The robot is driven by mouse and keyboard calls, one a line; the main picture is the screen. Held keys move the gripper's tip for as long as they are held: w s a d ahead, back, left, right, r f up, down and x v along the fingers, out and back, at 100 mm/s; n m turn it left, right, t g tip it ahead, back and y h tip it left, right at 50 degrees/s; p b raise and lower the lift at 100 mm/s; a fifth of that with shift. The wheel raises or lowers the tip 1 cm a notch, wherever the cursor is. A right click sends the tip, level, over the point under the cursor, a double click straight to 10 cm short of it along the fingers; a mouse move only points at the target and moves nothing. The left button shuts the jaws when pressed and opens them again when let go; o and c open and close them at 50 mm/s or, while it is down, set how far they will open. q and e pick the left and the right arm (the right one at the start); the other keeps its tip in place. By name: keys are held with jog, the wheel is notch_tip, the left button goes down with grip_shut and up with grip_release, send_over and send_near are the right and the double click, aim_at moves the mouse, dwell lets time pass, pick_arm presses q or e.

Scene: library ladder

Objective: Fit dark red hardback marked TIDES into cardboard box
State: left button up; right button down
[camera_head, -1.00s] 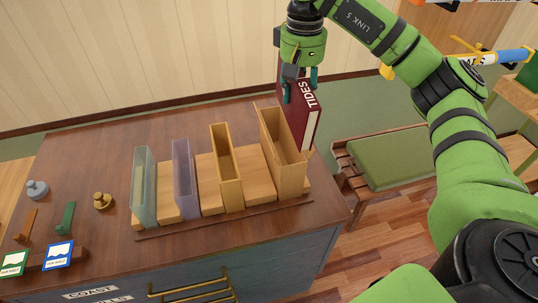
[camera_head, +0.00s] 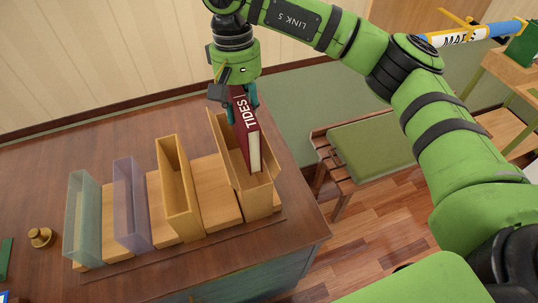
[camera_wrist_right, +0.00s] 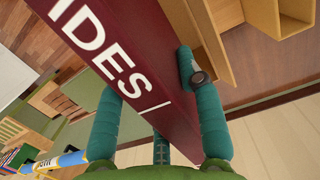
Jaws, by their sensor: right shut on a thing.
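The dark red TIDES hardback (camera_head: 246,133) hangs tilted from my right gripper (camera_head: 235,97), which is shut on its upper part. In the head view its lower end overlaps the mouth of the wide tan cardboard box (camera_head: 259,203), the rightmost in the row. I cannot tell whether that end is inside the box or still above it. In the right wrist view, the teal fingers (camera_wrist_right: 158,85) are on either side of the book (camera_wrist_right: 115,45), and tan box panels (camera_wrist_right: 225,42) show to its upper right. My left gripper is out of view.
To the left in the row stand a narrow tan holder (camera_head: 179,196), a lavender translucent holder (camera_head: 131,205) and a teal translucent holder (camera_head: 82,222). A brass weight (camera_head: 40,237) sits on the wooden counter (camera_head: 40,165). A green-cushioned bench (camera_head: 372,150) is at the right.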

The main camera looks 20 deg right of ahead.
jog(key=f, duration=0.1)
jog(key=f+p, duration=0.1)
jog(key=f, duration=0.1)
jog(key=s+a+f+p, duration=0.1)
jog(key=f, duration=0.1)
jog(key=shift+a, duration=0.1)
jog(key=shift+w+f, duration=0.1)
jog(key=shift+f, duration=0.15)
notch_tip(320, 180, down, 4)
jog(key=shift+w+r+p, duration=0.1)
jog(key=shift+r+p, duration=0.1)
jog(key=shift+p, duration=0.7)
jog(key=shift+f+b, duration=0.3)
jog(key=shift+b, duration=0.15)
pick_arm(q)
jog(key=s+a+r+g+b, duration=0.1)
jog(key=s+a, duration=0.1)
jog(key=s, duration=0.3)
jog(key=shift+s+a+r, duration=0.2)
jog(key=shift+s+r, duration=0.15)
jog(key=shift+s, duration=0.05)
pick_arm(e)
jog(key=shift+f, duration=0.3)
